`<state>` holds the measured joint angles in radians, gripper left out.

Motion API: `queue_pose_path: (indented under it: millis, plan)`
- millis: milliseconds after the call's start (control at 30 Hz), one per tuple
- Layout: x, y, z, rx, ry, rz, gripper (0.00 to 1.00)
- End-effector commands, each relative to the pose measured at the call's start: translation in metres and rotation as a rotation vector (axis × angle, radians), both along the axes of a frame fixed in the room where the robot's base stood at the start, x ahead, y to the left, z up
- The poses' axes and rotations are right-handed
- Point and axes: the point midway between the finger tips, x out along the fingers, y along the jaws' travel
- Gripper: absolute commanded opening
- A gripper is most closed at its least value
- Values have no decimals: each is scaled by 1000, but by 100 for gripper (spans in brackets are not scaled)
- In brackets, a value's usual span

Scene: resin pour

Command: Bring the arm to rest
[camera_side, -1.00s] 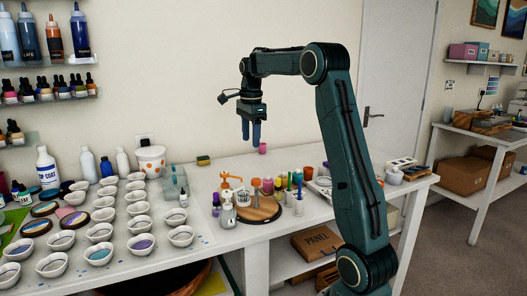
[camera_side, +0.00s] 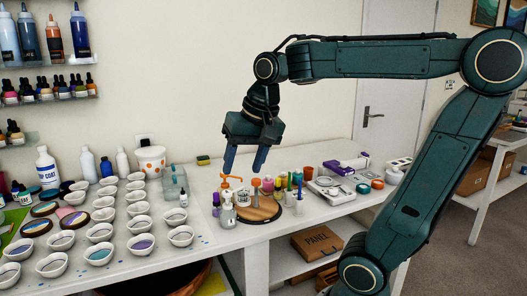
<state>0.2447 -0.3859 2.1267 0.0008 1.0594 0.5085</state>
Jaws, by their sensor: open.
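My gripper (camera_side: 244,166) hangs pointing down above the white table (camera_side: 330,208), over the group of bottles and the round wooden board (camera_side: 258,211). Its two blue fingers are apart with nothing between them. The fingertips look close to the orange pump bottle (camera_side: 230,186) in the picture, but I cannot tell the true distance. My arm reaches in from the right, with its upper link nearly level.
Many small white bowls (camera_side: 140,223) fill the left of the table. A digital scale (camera_side: 329,190) and a purple-and-white tool (camera_side: 346,165) lie to the right of the board. A white bucket (camera_side: 151,160) stands at the back. Shelves with bottles hang at left.

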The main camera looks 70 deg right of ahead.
Motion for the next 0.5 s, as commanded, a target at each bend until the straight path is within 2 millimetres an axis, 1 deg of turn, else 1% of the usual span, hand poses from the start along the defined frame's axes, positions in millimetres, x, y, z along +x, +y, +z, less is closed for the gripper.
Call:
queue_pose_path:
  millis: [33, 200, 333, 500]
  plan:
    - [-10, 11, -4, -20, -12, 77, 52]
    - [-40, 37, -20, -96, -54, 332, 52]
    - [-60, 52, -34, -153, -84, 504, 52]
    - [-77, 62, -48, -205, -113, 655, 52]
